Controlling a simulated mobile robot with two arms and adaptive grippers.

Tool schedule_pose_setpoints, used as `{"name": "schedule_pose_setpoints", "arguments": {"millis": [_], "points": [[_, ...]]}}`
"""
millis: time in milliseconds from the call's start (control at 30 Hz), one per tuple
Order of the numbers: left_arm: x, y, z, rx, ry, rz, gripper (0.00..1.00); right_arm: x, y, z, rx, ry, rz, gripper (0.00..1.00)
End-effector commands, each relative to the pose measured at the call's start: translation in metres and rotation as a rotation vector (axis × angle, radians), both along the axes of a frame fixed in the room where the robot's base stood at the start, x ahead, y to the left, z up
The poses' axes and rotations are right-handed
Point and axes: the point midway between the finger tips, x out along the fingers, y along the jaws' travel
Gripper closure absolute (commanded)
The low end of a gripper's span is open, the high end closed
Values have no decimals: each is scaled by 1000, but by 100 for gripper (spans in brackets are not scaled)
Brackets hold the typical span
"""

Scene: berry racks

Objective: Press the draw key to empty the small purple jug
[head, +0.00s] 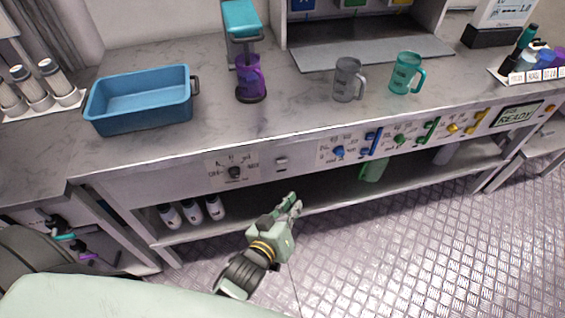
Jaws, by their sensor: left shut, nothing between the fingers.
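The small purple jug (249,76) stands upright on a dark round base under a teal-topped dispenser (240,20) on the counter. Its contents cannot be made out. The front panel has a small pale key (281,162) right of a dark dial (235,173); I cannot read whether it is the draw key. My left gripper (291,205) is shut and empty, in front of and below the panel, apart from it. My right gripper is out of view.
A blue tub (140,99) is left of the jug. A grey mug (347,79) and a teal mug (406,73) stand to the right. The panel also has coloured knobs, levers and a display (516,115) reading READY. White bottles (192,211) stand on the shelf below.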

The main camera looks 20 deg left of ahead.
Motion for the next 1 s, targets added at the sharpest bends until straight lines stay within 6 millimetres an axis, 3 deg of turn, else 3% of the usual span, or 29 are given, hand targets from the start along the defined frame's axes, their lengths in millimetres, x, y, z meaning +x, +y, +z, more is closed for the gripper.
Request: {"name": "schedule_pose_setpoints", "arguments": {"millis": [467,600,1000], "points": [[50,34,-1,2,-4,0,100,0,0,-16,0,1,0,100],[62,42,0,2,0,-1,100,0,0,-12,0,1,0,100],[71,48,0,0,1,0,100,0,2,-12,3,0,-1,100]]}}
